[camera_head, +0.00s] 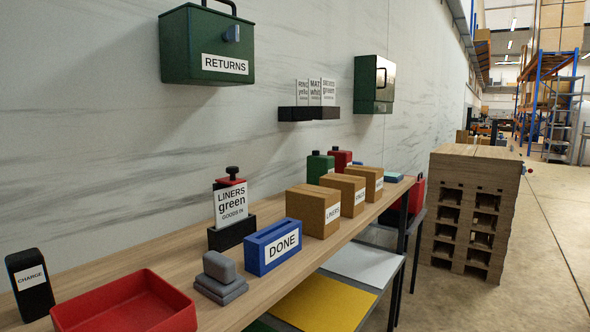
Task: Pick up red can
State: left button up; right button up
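A red can-like container (341,156) stands at the back of the wooden bench, next to a green can-like container (320,167). Its lower part is hidden behind cardboard boxes. Another red object (417,192) shows past the far end of the bench, partly hidden; I cannot tell what it is. Neither of my grippers is in view.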

aim_at(343, 160)
jog(key=i+l+u, duration=0.1)
jog(key=u, duration=0.3)
jog(key=i+l+u, duration=0.1)
jog(key=l+u, duration=0.4)
jog(key=u, duration=0.25)
jog(key=i, duration=0.05)
